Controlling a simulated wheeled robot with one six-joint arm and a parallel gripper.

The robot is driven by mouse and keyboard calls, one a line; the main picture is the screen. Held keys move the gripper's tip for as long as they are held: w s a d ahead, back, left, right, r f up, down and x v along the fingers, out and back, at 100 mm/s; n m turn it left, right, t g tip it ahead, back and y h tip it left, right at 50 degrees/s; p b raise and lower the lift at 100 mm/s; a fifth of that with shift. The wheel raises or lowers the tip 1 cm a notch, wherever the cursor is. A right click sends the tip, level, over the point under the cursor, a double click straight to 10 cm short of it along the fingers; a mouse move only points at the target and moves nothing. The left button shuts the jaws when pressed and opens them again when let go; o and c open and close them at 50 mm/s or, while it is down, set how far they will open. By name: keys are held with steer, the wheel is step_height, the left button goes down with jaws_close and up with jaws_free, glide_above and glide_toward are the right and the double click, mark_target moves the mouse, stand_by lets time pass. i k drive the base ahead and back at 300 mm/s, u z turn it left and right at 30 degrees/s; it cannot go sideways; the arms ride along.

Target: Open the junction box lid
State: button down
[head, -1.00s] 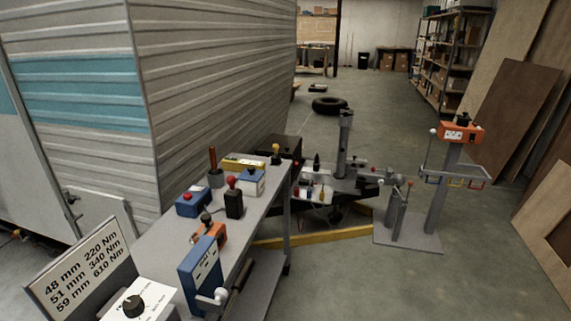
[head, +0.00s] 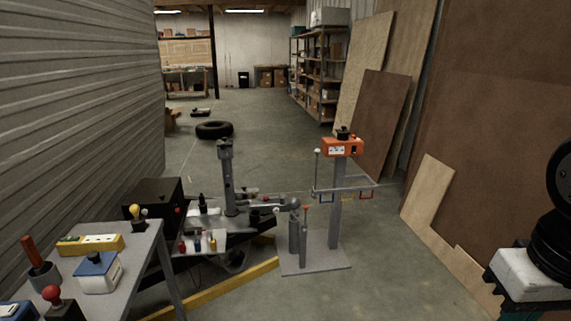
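No thing in the head view is plainly marked as the junction box. A closed black box (head: 153,199) stands beyond the grey bench, at the trailer's front frame; whether it is the junction box I cannot tell. A small white box with a blue top (head: 98,271) sits on the bench and also looks closed. An orange box (head: 343,147) with white sockets and a black knob tops a grey post at the centre right. Part of my arm (head: 535,270) shows at the right edge, well apart from all of these. My gripper is out of view.
The grey bench (head: 140,262) fills the lower left, with a yellow power strip (head: 90,245) on it. A yellow frame bar (head: 215,291) runs low across the floor. Wooden boards (head: 430,210) lean at the right. The concrete floor right of the post is clear.

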mark_target(244, 190)
steer(key=i, duration=3.9)
steer(key=u, duration=1.5)
